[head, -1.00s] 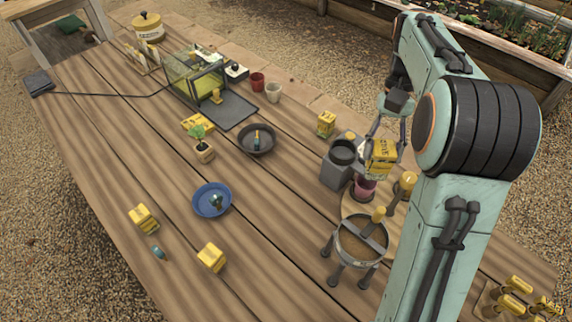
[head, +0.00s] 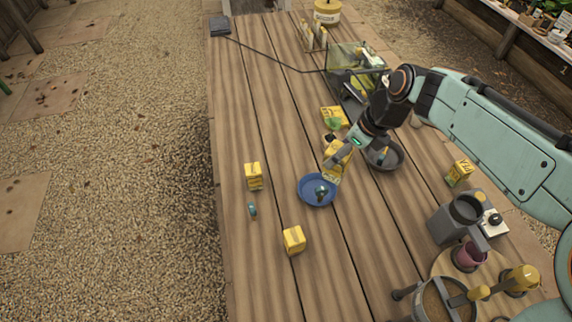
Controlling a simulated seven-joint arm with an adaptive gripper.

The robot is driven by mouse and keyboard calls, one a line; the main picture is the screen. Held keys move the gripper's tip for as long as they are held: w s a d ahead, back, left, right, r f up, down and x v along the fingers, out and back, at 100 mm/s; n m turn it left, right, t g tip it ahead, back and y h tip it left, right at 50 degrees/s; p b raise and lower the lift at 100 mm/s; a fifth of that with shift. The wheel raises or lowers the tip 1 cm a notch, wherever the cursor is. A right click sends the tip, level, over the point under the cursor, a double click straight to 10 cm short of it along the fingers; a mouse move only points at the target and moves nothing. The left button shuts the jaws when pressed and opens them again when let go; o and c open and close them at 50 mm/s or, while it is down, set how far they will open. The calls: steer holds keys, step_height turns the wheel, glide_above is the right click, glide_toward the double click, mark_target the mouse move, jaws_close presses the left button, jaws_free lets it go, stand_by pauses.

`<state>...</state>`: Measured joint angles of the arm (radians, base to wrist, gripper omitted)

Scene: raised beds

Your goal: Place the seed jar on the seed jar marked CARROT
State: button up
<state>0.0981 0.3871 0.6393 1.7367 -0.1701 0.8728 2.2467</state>
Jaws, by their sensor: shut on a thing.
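My gripper (head: 342,158) is shut on a yellow, box-like seed jar (head: 335,150), in the head view just behind the blue dish. My fingers and wrist hide part of the jar. Similar yellow jars stand on the table: one (head: 254,176) left of the blue dish, one (head: 294,240) in front of it, and one (head: 460,172) at the right. Another yellow jar (head: 333,117) is behind the held one, beside a small green plant. The print on the jars is too small to read, so I cannot tell which is marked CARROT.
The blue dish (head: 304,198) holds a small dark teal thing. A dark dish (head: 393,164) lies right of my gripper. A small teal object (head: 252,210) lies at the left. A glass case (head: 345,56) stands behind. Grey equipment (head: 452,232) crowds the right front. The left front planks are clear.

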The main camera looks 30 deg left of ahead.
steer(key=s+a, duration=0.9)
steer(key=a, duration=0.1)
glide_above(253, 168)
steer(key=shift+f, duration=6.05)
steer(key=shift+f, duration=0.1)
steer(key=o, duration=1.2)
